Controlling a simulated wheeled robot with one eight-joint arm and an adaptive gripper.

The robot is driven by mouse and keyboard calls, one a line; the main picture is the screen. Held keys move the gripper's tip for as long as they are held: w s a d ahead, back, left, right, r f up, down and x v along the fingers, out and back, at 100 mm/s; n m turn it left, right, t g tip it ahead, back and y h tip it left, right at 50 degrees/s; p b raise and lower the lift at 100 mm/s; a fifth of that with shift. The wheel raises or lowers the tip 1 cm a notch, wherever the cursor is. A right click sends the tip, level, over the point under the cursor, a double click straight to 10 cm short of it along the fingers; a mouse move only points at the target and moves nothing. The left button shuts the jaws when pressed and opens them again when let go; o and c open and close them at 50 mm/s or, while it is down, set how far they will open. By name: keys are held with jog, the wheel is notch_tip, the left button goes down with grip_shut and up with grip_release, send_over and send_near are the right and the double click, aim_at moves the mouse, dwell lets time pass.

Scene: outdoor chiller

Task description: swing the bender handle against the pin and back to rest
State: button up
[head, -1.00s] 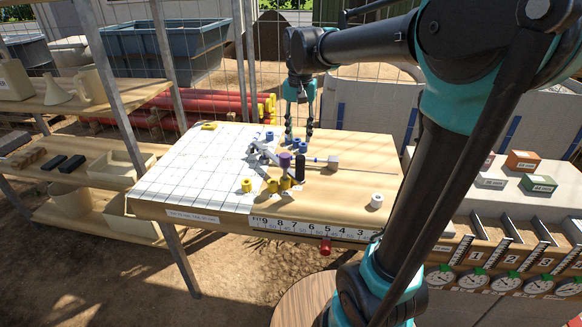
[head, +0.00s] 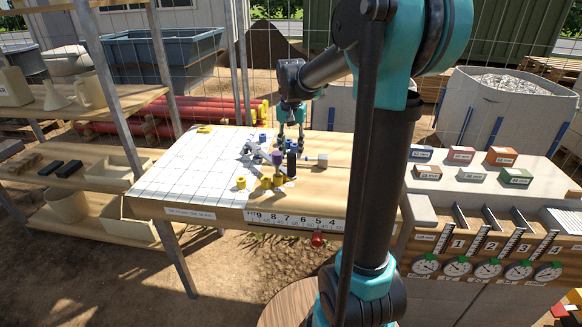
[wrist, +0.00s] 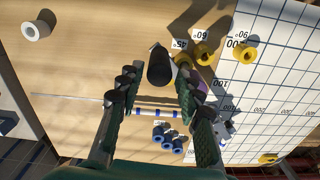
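The bender stands on the bench, its black upright handle (head: 291,164) beside a purple part (head: 277,158) and a grey body (head: 258,148). In the wrist view the handle (wrist: 160,67) shows end-on, between and just beyond my finger ends. My gripper (head: 291,143) points down over the handle; in the wrist view its fingers (wrist: 155,80) are spread apart, with gaps visible on both sides of the handle. Yellow pins stand near labels: 90° (wrist: 246,52), 60° (wrist: 203,53) and 45° (wrist: 183,60), the last partly hidden. I cannot tell which pin is meant.
A thin rod (wrist: 70,98) lies across the bench. A white grid sheet (head: 185,170) covers the bench's left. A counter with dials (head: 488,266) stands at right.

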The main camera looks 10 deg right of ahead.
aim_at(291, 166)
notch_tip(291, 166, down, 7)
dwell(0.3)
jog(key=shift+c, duration=0.3)
grip_shut()
